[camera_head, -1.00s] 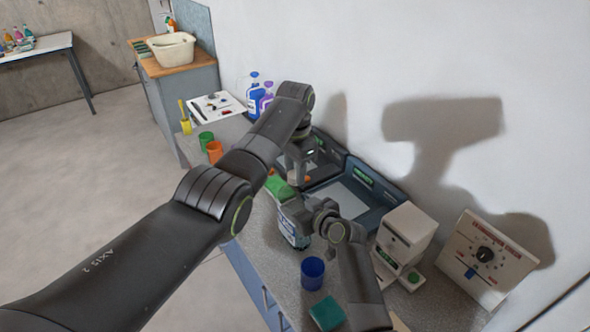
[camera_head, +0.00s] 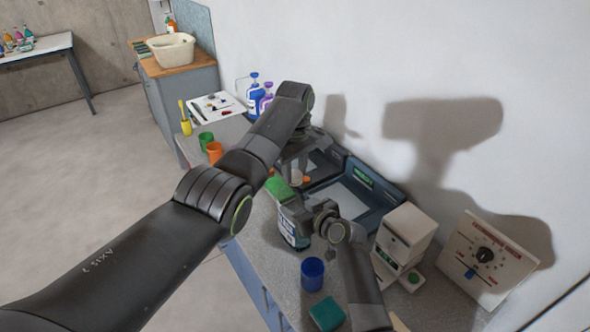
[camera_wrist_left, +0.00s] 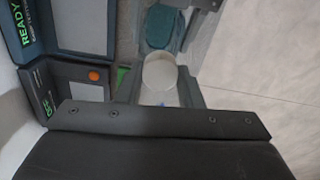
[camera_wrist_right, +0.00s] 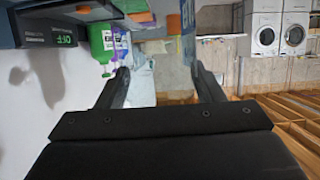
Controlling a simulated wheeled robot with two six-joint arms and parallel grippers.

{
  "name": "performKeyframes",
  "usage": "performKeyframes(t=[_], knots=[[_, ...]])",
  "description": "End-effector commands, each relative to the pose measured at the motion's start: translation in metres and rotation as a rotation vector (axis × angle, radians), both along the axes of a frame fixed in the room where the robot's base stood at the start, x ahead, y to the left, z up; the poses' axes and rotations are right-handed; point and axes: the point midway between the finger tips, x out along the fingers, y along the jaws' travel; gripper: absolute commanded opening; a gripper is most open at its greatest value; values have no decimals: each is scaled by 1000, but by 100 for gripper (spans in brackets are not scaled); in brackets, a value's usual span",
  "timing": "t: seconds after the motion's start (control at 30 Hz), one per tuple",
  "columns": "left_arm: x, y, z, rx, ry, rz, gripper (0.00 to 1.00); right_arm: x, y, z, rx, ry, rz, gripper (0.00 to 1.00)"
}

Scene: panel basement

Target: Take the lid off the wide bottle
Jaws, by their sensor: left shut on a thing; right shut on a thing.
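The wide bottle (camera_head: 291,232), with a white and blue label, stands on the counter in the head view, partly hidden by my right arm. My right gripper (camera_head: 304,215) is shut on its side; in the right wrist view a pale translucent body (camera_wrist_right: 143,78) shows between the fingers. My left gripper (camera_head: 293,170) is above the bottle and shut on a pale round lid (camera_head: 297,178). In the left wrist view the lid (camera_wrist_left: 160,72) is a whitish disc between the fingers. I cannot tell whether the lid still touches the bottle.
A dark device (camera_head: 380,212) and white machine (camera_head: 404,237) stand to the right. Orange (camera_head: 215,152) and green (camera_head: 206,139) cups are farther back.

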Motion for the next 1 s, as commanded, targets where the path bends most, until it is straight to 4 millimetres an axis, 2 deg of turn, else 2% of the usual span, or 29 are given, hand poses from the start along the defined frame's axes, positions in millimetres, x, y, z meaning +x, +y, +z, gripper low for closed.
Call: performKeyframes(t=[0.4, 0.6, 0.73, 1.0], knots=[[3, 1, 3, -4, -12, 690, 6, -1, 1, 0, 1, 0, 2, 0], [3, 1, 3, -4, -13, 978, 6, -1, 1, 0, 1, 0, 2, 0], [2, 1, 3, -4, -12, 1080, 6, -1, 1, 0, 1, 0, 2, 0], [3, 1, 3, -4, -13, 1075, 6, -1, 0, 0, 0, 0, 1, 0]])
